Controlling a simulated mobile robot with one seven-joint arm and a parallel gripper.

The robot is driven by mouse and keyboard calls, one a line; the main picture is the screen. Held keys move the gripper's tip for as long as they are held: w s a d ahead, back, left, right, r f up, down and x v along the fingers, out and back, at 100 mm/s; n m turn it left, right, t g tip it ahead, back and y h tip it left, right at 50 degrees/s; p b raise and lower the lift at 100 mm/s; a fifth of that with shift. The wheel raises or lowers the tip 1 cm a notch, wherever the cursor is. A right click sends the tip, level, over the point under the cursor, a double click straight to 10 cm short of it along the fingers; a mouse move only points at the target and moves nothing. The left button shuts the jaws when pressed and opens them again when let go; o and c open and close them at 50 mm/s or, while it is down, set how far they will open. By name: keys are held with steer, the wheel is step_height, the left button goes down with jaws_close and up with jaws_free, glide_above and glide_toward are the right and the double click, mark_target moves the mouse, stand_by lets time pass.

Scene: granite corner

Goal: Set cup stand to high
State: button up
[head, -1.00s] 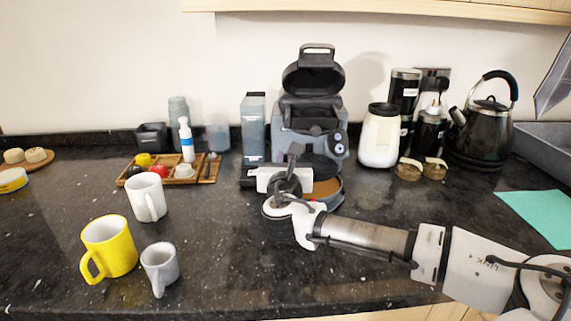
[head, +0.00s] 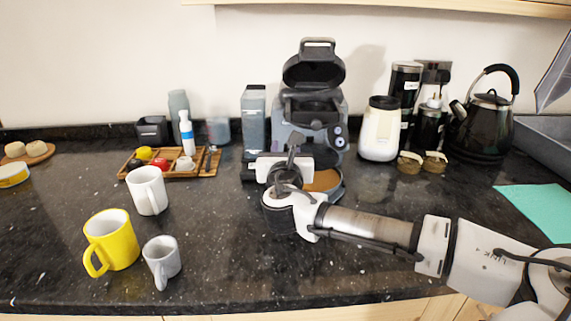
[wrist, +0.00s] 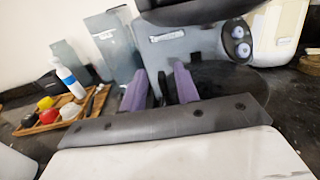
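The coffee machine (head: 310,105) stands against the wall with its top lid raised. At its base is a round, dark-rimmed stand with a brown top (head: 327,181), which I take for the cup stand; my gripper partly hides it. My gripper (head: 288,155) is in front of the machine's lower part, seen from behind in the head view. In the wrist view its two purple-grey fingers (wrist: 160,88) are apart, with the machine's grey front (wrist: 168,48) beyond them.
A grey container (head: 253,122) stands left of the machine; a white jar (head: 381,133) and a black kettle (head: 483,125) stand right. A wooden tray (head: 208,163) with small items is at left. A yellow mug (head: 112,240), white mug and grey mug stand front left.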

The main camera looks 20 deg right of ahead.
steer(key=b+v, duration=0.8)
steer(key=v, duration=0.4)
steer(key=shift+s+b, duration=0.35)
steer(key=shift+a, duration=0.1)
